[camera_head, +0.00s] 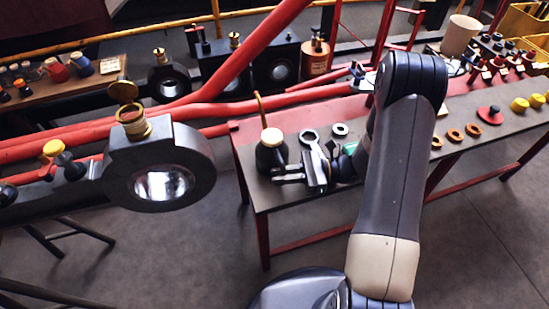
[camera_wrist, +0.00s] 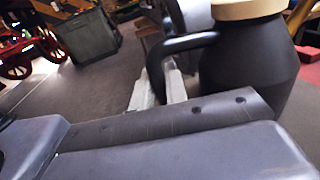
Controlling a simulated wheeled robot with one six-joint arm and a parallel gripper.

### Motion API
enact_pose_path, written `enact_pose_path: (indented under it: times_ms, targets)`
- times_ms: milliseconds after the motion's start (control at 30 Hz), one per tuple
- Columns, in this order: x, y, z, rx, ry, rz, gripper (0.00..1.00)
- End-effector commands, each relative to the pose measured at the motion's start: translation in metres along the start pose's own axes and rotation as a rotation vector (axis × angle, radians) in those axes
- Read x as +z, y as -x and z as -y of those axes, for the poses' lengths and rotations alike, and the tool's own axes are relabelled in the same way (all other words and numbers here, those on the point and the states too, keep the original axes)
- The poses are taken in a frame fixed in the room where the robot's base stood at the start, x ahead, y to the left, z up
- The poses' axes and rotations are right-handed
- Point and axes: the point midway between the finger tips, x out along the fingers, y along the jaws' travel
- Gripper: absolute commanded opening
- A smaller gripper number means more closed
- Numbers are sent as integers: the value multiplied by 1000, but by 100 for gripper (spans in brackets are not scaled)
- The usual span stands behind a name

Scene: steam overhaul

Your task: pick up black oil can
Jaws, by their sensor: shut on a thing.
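The black oil can (camera_head: 270,158) has a rounded dark body, a cream cap on top and a thin brass spout. It is upright at the left end of the red-framed table. My gripper (camera_head: 284,173) reaches it from the right, low on its side. In the wrist view the oil can (camera_wrist: 248,62) fills the upper right, with its black loop handle towards the fingers. My gripper (camera_wrist: 166,82) is shut on that handle. Part of the fingers is hidden behind the handle and my wrist. I cannot tell whether the can's base touches the table.
The table (camera_head: 262,196) also holds a ring-ended tool (camera_head: 309,137), a small grey ring (camera_head: 340,129) and several copper rings to the right. A dark connecting rod with a brass cup (camera_head: 160,165) stands close on the left. Red rods (camera_head: 190,108) run behind. The floor in front is clear.

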Motion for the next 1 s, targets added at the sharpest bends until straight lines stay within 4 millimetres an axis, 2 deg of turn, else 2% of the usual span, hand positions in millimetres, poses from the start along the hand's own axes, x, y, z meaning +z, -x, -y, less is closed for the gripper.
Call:
enact_pose_path:
  times_ms: [167, 600, 767, 1000]
  targets:
    - [8, 0, 0, -1, 2, 0, 0]
    - [86, 0, 1, 0, 5, 0, 0]
    - [99, 0, 1, 0, 3, 0, 0]
    - [101, 1, 6, -42, 1, 1, 0]
